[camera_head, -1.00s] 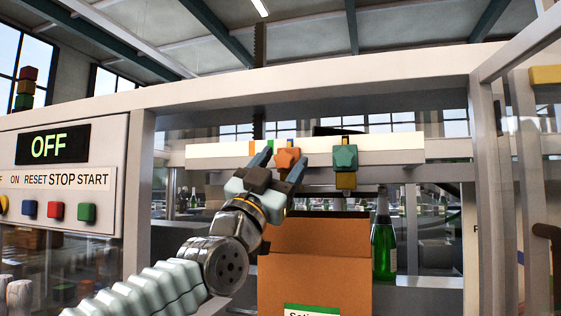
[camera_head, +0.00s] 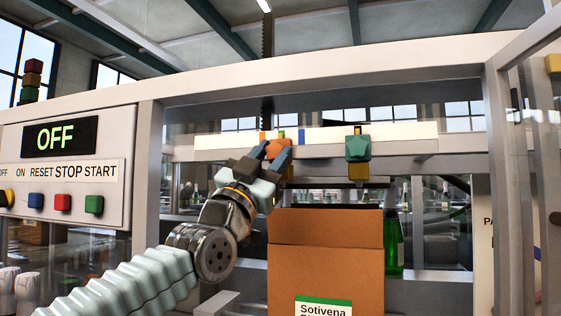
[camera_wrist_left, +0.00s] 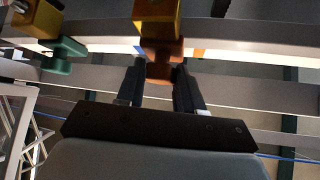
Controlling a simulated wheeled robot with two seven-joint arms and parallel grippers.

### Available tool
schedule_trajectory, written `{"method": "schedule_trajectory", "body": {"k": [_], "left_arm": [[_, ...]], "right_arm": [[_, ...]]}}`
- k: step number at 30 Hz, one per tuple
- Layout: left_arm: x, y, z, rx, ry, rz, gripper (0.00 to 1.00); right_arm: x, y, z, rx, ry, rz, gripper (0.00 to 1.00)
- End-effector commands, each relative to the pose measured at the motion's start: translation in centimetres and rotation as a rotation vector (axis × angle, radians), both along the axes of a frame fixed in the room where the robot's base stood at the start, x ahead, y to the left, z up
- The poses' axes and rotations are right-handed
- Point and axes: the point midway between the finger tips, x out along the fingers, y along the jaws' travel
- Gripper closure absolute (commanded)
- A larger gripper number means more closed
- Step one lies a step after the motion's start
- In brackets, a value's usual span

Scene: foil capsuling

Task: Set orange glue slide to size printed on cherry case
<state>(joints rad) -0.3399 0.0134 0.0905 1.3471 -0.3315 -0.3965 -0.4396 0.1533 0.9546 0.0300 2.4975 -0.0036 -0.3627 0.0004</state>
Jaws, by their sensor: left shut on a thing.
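The orange glue slide (camera_head: 279,149) sits on a white rail (camera_head: 225,142) with orange (camera_head: 262,136), green (camera_head: 281,135) and blue (camera_head: 301,136) marks. The slide is about at the green mark, between orange and blue. My left gripper (camera_head: 277,152) is shut on the orange slide; in the left wrist view the orange slide (camera_wrist_left: 163,70) is between the fingers. A brown cardboard case (camera_head: 325,270) stands below, its label (camera_head: 323,307) reading "Sotivena" with the lower line cut off; no size is readable. My right gripper is out of view.
A green slide (camera_head: 358,146) is on the same rail, to the right. A green bottle (camera_head: 394,243) stands beside the case. The panel at left shows OFF (camera_head: 60,137) above several buttons. Frame posts (camera_head: 148,175) flank the opening.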

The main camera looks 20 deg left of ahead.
Motion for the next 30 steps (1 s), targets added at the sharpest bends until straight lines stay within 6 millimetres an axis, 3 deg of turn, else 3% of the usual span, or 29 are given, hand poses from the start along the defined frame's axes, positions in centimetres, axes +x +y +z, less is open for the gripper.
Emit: {"method": "schedule_trajectory", "body": {"k": [8,9,14,23,30], "left_arm": [[0.1,0.1,-0.1,0.001,0.003,0.000,1.00],[0.1,0.1,-0.1,0.001,0.003,0.000,0.61],[0.1,0.1,0.0,0.001,0.002,0.000,0.38],[-0.1,0.2,-0.3,0.001,0.002,0.000,0.38],[-2.9,1.1,-3.3,0.000,0.000,0.000,0.38]], "right_arm": [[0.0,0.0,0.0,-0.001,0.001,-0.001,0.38],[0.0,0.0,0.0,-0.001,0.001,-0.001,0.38],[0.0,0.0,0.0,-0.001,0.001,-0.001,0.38],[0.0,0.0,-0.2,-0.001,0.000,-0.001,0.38],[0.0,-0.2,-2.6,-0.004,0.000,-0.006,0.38]]}}
